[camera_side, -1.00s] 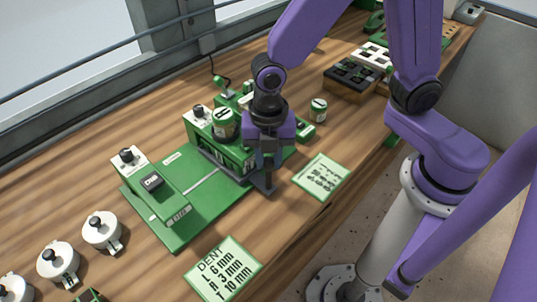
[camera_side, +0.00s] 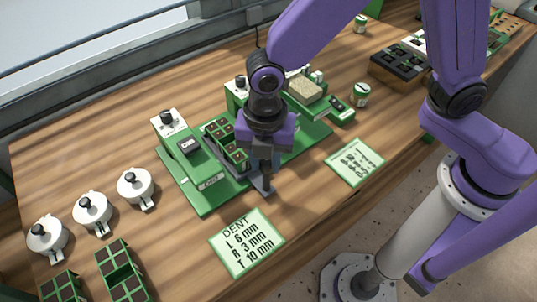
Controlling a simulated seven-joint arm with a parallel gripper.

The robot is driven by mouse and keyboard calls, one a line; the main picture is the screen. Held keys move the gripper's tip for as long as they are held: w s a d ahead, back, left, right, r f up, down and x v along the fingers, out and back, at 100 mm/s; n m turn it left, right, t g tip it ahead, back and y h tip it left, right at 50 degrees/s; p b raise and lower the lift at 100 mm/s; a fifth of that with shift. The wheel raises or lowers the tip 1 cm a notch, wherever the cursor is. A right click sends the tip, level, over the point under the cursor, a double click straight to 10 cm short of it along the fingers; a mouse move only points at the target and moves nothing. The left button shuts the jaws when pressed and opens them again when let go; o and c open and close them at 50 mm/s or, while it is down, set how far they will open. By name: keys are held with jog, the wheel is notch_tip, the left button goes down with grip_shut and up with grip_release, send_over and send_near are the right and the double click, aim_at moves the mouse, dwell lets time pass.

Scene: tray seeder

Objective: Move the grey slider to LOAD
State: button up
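The grey slider (camera_side: 232,172) lies on the green base plate (camera_side: 201,203) and carries a green tray of dark-filled cells (camera_side: 222,131). It sits toward the plate's left part, close to a white label (camera_side: 211,182) that seems to read LOAD; the print is blurred. My gripper (camera_side: 263,182) points down at the slider's grey tab, which sticks out at the plate's front edge. Its fingers look close together around the tab's handle, which they mostly hide. My gripper and wrist also cover part of the tray and the seeder's middle.
A knob post (camera_side: 168,124) and a small display (camera_side: 189,146) stand at the plate's left. The seeder body (camera_side: 238,96) is behind my wrist. A DENT card (camera_side: 246,242) and another card (camera_side: 355,162) lie in front. White lidded pots (camera_side: 136,188) and trays (camera_side: 122,272) are at left.

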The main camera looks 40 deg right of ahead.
jog(key=shift+o, duration=1.2)
notch_tip(320, 180, up, 18)
jog(key=shift+f, duration=0.25)
jog(key=shift+d, duration=0.1)
jog(key=s+d+f+m, duration=0.3)
jog(key=s+d+m, duration=0.1)
jog(key=d, duration=0.4)
jog(key=s+d+f+m, duration=0.3)
jog(key=s+d+m, duration=0.2)
jog(key=d, duration=0.3)
jog(key=s+d+f+m, duration=0.3)
jog(key=s+d+m, duration=0.1)
jog(key=d, duration=0.4)
jog(key=shift+s+d+m, duration=0.15)
jog(key=shift+d+m, duration=0.15)
jog(key=shift+m, duration=0.4)
